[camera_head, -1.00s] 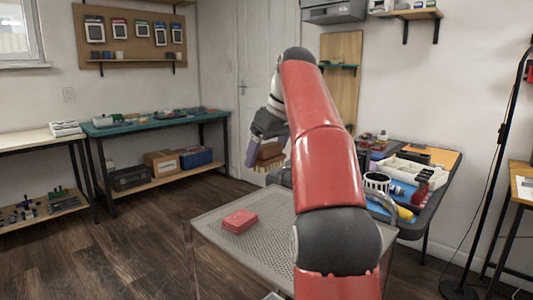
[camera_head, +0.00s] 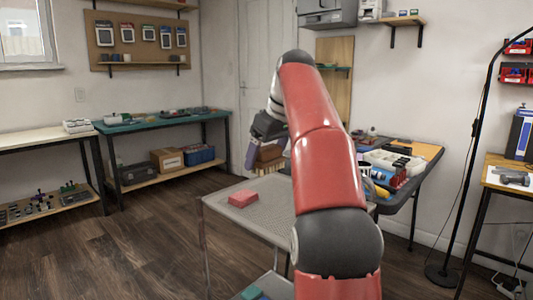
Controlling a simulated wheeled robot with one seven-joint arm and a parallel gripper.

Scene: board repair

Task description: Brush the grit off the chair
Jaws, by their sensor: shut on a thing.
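The brush is held in the air beyond the grey cart, with the bristles downward. My red arm hides part of the gripper and what lies behind it. I see no chair and no grit in this view.
A grey mesh-topped cart (camera_head: 240,217) with a red block (camera_head: 243,198) stands in front of me. A cluttered folding table (camera_head: 401,200) is behind it. A teal workbench (camera_head: 165,122) stands back left, a lamp stand (camera_head: 464,190) right. The wooden floor at left is clear.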

